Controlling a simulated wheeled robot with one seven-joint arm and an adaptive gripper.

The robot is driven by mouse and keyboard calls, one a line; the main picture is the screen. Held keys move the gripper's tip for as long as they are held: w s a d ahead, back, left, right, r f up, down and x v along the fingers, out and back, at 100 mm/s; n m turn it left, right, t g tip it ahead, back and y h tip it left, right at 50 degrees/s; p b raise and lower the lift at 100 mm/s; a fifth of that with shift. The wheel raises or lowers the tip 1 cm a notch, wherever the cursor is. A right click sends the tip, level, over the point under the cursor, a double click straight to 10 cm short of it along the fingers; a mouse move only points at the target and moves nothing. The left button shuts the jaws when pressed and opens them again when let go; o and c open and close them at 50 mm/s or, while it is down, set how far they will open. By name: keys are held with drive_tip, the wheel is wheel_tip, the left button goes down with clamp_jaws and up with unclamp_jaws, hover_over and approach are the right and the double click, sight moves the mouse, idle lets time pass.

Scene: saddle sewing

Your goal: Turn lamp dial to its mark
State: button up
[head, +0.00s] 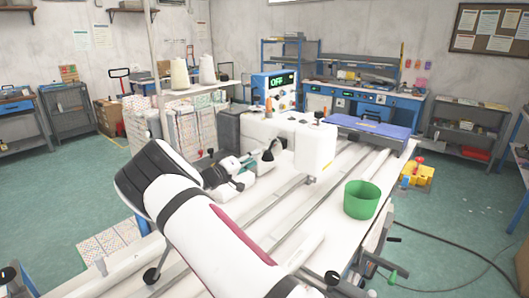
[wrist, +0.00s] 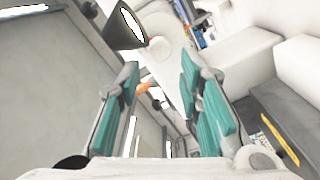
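My gripper (wrist: 165,82) is open in the wrist view, with teal pads apart and nothing held between them. A small orange-tipped piece (wrist: 143,88) shows beyond the gap; I cannot tell whether it is part of the dial. The black cone-shaped lamp (wrist: 126,26) is just beyond the left finger, with a pale round part (wrist: 159,47) beside it. In the head view the lamp (head: 268,154) hangs by the white sewing machine (head: 305,143), close to my gripper (head: 246,164). The dial and its mark cannot be made out clearly.
A blue box with a display reading OFF (head: 278,82) stands behind the machine. A green bin (head: 361,199) is on the white bench (head: 338,228), right of my arm. Thread cones (head: 180,77) stand on a shelf at the left. A blue case (head: 370,131) lies at the bench's far end.

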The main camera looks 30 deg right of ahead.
drive_tip(key=x, duration=0.8)
clamp_jaws()
